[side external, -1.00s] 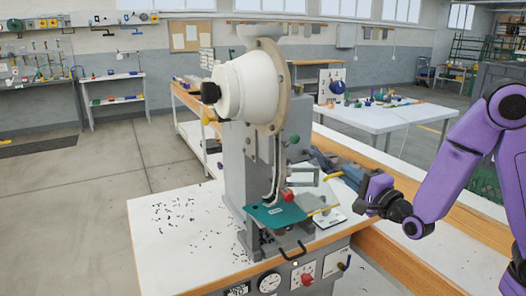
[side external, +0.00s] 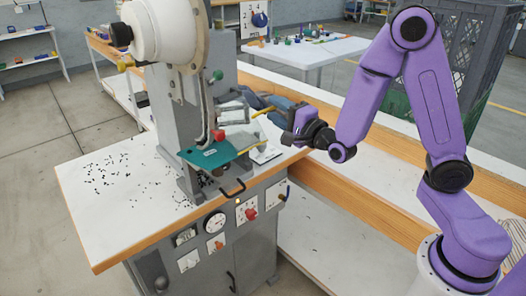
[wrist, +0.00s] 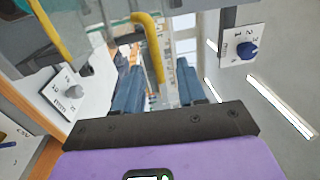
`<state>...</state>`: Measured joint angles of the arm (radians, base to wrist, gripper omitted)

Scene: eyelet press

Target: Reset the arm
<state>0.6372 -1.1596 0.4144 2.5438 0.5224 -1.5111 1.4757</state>
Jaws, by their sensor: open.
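My purple arm reaches in from the right in the side external view. My gripper (side external: 268,102) is beside the right side of the grey eyelet press (side external: 178,112), level with its work area. In the wrist view, the two blue-grey fingers of my gripper (wrist: 158,72) stand apart with nothing held between them. The press has a teal plate (side external: 208,154), a red part (side external: 217,137) above it and a yellow bar (side external: 247,136) at its right. The yellow bar (wrist: 150,45) shows close ahead of the fingers in the wrist view. I cannot tell whether they touch.
The press stands on a white-topped bench (side external: 115,205) with small dark bits scattered at left. Its front carries a gauge (side external: 215,224) and knobs. A wood-edged bench (side external: 350,195) runs under my arm. A grey crate (side external: 470,60) stands behind my arm. A white table (side external: 310,50) is farther back.

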